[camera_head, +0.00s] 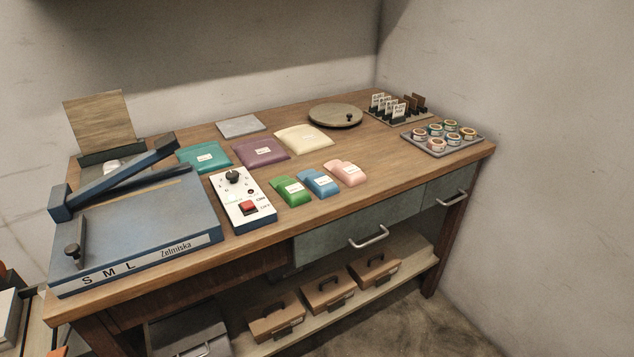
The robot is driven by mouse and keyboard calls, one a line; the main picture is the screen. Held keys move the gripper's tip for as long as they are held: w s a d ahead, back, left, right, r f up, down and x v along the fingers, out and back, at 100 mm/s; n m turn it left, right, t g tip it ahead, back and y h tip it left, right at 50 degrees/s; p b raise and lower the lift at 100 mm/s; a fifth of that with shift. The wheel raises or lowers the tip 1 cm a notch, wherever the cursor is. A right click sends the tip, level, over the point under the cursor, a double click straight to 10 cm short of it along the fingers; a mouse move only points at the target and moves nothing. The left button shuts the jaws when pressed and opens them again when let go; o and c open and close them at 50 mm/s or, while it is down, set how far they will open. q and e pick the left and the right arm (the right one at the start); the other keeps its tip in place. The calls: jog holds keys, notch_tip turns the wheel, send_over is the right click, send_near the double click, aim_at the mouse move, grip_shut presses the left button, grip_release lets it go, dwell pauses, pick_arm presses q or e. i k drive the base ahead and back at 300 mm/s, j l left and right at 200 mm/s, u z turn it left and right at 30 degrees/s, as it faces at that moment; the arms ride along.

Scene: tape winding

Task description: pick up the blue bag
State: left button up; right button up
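A small blue bag (319,184) with a white label lies flat on the wooden workbench (390,165), near its front edge. It sits between a green bag (291,191) on its left and a pink bag (346,173) on its right, close to both. Nothing covers the blue bag. Neither of my grippers shows in the head view.
Larger teal (204,156), purple (261,151) and cream (303,139) bags lie behind. A round turntable (335,115) and tray of rolls (443,138) are farther back. Bench right of the pink bag is clear.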

aim_at(322, 185)
jog(key=i+l, duration=0.15)
jog(key=l, duration=0.2)
jog(key=i+l, duration=0.15)
jog(key=l, duration=0.15)
jog(key=i+l, duration=0.15)
jog(key=l, duration=0.2)
jog(key=i+l, duration=0.15)
jog(key=l, duration=0.15)
jog(key=i+l, duration=0.15)
jog(key=l, duration=0.2)
